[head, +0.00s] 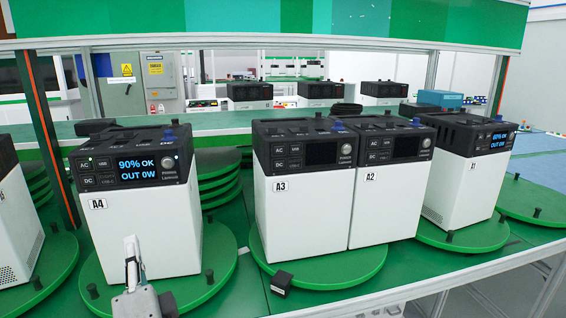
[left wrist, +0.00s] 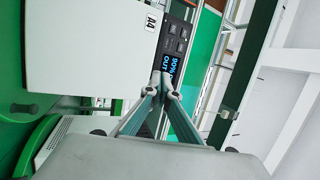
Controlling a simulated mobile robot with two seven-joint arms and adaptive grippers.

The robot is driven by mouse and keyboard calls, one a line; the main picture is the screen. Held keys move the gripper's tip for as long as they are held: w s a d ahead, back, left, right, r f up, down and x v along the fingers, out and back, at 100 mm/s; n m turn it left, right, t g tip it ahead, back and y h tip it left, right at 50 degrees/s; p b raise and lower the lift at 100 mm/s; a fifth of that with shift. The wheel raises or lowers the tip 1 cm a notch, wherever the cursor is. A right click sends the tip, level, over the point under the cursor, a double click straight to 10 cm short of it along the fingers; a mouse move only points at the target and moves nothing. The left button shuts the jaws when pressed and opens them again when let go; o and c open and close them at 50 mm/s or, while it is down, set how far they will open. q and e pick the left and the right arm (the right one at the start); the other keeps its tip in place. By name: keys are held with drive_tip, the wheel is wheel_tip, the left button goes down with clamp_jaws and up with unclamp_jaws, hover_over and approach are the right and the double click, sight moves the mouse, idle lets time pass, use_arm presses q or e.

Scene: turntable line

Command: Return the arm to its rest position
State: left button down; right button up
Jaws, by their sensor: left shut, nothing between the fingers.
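My left gripper (head: 132,262) shows at the bottom left of the head view, in front of the white power unit labelled A4 (head: 150,235). Its fingers are shut with nothing between them. In the left wrist view the shut fingertips (left wrist: 166,86) point towards unit A4 (left wrist: 90,45) and its lit display. Whether the fingertips touch the unit I cannot tell. A4 stands upright on a green turntable (head: 222,255), and its screen reads 90% OK, OUT 0W. My right gripper is not in view.
Units A3 (head: 300,220) and A2 (head: 385,205) stand side by side with dark screens. Unit A1 (head: 465,190) has a lit screen on its own turntable (head: 480,237). A small black block (head: 281,283) sits at the front turntable edge. Another white unit (head: 12,225) is at the far left.

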use_arm(q)
drive_tip(key=s+d+f+g+h+p, duration=0.1)
drive_tip(key=d+f+g+h, duration=0.2)
drive_tip(key=f, duration=0.8)
drive_tip(key=s+d+f+h+p, duration=0.15)
drive_tip(key=f+h, duration=0.35)
drive_tip(key=f, duration=0.7)
drive_tip(key=s+d+f+n+g+h, duration=0.1)
drive_tip(key=s+f+n+g+h, duration=0.1)
drive_tip(key=s+f, duration=0.6)
drive_tip(key=s+d+f+n+g+h, duration=0.2)
drive_tip(key=s+f+n+g+h, duration=0.1)
drive_tip(key=s+f, duration=0.6)
wheel_tip(320, 180, down, 3)
drive_tip(key=shift+s+d+r+n+p, duration=0.15)
drive_tip(key=shift+d+n+p, duration=0.15)
drive_tip(key=shift+n, duration=0.4)
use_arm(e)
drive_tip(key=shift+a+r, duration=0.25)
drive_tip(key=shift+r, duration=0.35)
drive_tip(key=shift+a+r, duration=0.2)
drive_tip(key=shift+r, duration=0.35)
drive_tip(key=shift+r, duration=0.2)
